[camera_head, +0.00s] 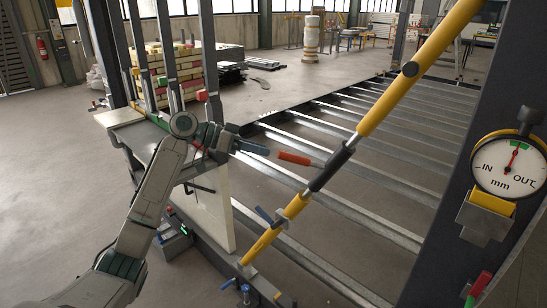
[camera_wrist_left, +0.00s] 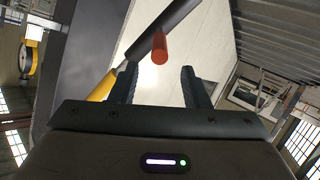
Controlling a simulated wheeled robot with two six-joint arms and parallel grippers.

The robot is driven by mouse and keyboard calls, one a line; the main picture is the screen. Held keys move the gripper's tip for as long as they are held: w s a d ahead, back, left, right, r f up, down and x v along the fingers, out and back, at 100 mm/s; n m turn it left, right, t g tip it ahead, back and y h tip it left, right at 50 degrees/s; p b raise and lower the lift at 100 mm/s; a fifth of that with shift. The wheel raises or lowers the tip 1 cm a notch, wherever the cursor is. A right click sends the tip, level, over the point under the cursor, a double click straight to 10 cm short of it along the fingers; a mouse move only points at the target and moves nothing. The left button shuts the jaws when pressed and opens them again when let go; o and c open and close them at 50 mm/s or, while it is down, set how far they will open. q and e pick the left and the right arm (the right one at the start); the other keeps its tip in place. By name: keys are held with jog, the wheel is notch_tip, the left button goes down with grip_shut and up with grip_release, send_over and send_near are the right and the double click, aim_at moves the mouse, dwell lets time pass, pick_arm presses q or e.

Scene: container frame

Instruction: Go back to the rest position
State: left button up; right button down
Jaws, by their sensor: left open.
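My left gripper (camera_head: 250,138) is open at the picture's centre left in the head view, its fingers pointing right. It is empty and apart from the red-orange handle (camera_head: 295,158), which sticks out from the dark middle sleeve (camera_head: 331,168) of a yellow diagonal brace (camera_head: 392,98). In the left wrist view the open fingers (camera_wrist_left: 158,82) show the handle's red end (camera_wrist_left: 160,47) beyond and between their tips. The brace's dark sleeve (camera_wrist_left: 178,18) passes behind it. My right gripper is in neither view.
A dial gauge (camera_head: 509,166) marked IN, OUT and mm sits on the dark post at right. Below the gripper are a pale block (camera_head: 213,207) and a small box with green lights (camera_head: 175,240). Metal floor beams (camera_head: 345,205) run beyond the brace. Bare floor lies left.

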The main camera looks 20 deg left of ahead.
pick_arm(q)
jog(key=shift+s+a+r, duration=0.2)
jog(key=shift+s+a, duration=0.05)
jog(key=shift+a, duration=0.2)
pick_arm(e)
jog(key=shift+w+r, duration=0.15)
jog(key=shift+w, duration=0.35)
